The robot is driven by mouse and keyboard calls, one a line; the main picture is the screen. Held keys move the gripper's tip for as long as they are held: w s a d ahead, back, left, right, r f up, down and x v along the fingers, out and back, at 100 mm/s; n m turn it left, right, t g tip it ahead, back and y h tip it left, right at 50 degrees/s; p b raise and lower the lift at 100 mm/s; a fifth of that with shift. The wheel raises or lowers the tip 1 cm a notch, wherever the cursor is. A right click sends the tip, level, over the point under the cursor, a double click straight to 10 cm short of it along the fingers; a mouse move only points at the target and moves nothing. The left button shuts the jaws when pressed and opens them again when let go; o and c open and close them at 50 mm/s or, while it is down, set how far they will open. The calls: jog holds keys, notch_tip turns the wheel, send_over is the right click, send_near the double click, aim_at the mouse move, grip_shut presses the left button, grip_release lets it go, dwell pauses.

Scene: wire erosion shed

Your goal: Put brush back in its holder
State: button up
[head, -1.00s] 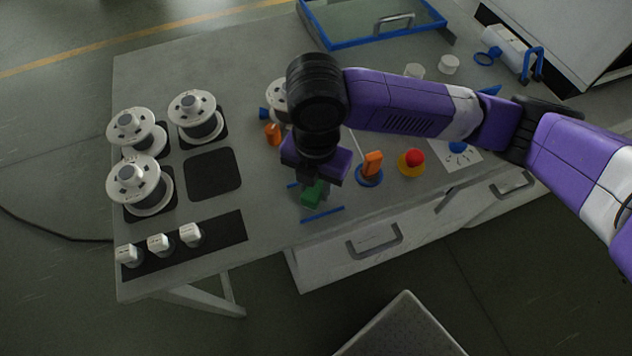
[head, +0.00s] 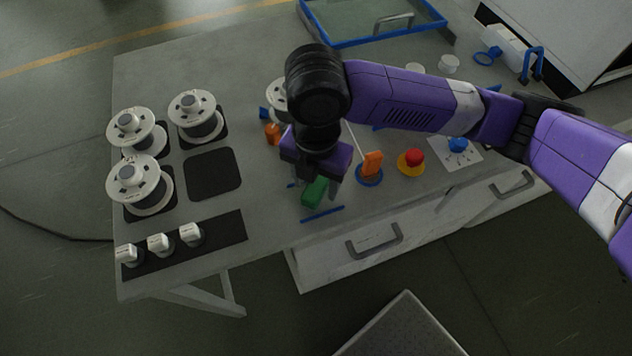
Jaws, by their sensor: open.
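No brush or brush holder can be made out with certainty from the head view; part of the bench is hidden behind my arm. My gripper (head: 319,178) points down over the front of the bench, with its jaws open. A green block (head: 315,192) shows just below the fingers. Whether the fingers touch it or stand around it, I cannot tell. A blue strip (head: 322,214) lies in front of the block. An orange piece (head: 372,164) stands on a blue round base (head: 369,177) to the right of my gripper, apart from it.
White spools (head: 139,180) and small white blocks (head: 160,243) occupy the bench's left. Another orange piece (head: 272,133) stands left of my gripper. A red button (head: 413,157) and a blue knob (head: 458,145) are at right. A dark square pad (head: 212,173) is empty.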

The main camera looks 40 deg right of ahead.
aim_at(315, 185)
notch_tip(315, 185, up, 11)
dwell(0.3)
jog(key=shift+a+f, duration=0.1)
